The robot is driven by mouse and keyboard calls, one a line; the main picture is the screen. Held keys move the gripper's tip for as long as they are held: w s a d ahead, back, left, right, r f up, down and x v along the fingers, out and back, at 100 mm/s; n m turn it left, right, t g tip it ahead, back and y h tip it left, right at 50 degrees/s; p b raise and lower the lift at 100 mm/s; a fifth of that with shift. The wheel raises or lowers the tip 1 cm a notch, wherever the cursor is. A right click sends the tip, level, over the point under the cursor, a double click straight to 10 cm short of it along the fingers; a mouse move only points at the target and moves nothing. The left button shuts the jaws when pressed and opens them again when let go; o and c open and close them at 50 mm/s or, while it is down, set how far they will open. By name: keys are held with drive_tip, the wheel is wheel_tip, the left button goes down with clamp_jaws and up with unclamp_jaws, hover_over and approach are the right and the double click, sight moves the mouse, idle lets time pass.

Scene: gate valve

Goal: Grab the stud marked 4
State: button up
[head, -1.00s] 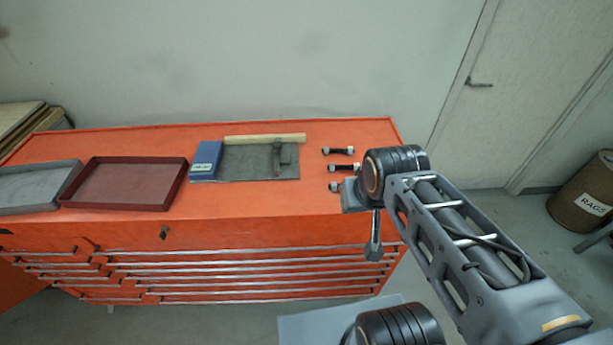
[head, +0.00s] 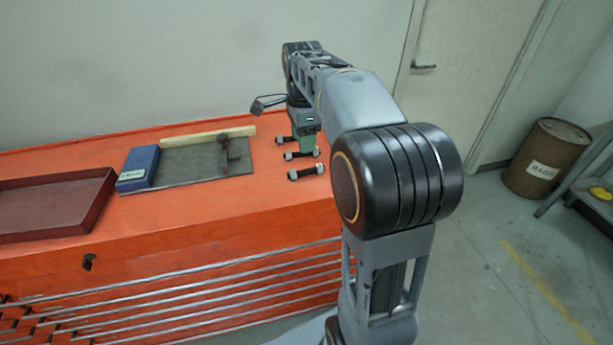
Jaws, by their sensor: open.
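Several short dark studs with pale nuts at their ends lie on the right part of the orange cabinet top. The nearest stud (head: 306,172) lies clear of my gripper. A second stud (head: 289,155) lies just behind it, partly hidden by my gripper. A third stud (head: 280,140) shows only its left end beside my gripper. No number can be read on any of them. My gripper (head: 303,146) is open and points down over the second and third studs. I cannot tell whether a stud is between its fingers.
The orange cabinet (head: 200,215) has a grey mat (head: 195,165) with a dark tool, a blue box (head: 139,166), a light wooden strip (head: 190,138) and a red tray (head: 55,205) left of the studs. A rags drum (head: 545,160) stands far right.

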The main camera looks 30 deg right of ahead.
hover_over(304, 170)
wheel_tip(304, 170, down, 5)
drive_tip(key=shift+f, duration=0.1)
drive_tip(key=shift+d+f, duration=0.15)
drive_tip(key=shift+f, duration=1.15)
drive_tip(key=shift+d+f, duration=0.15)
drive_tip(key=shift+f, duration=1.15)
drive_tip(key=shift+c, duration=0.3)
clamp_jaws()
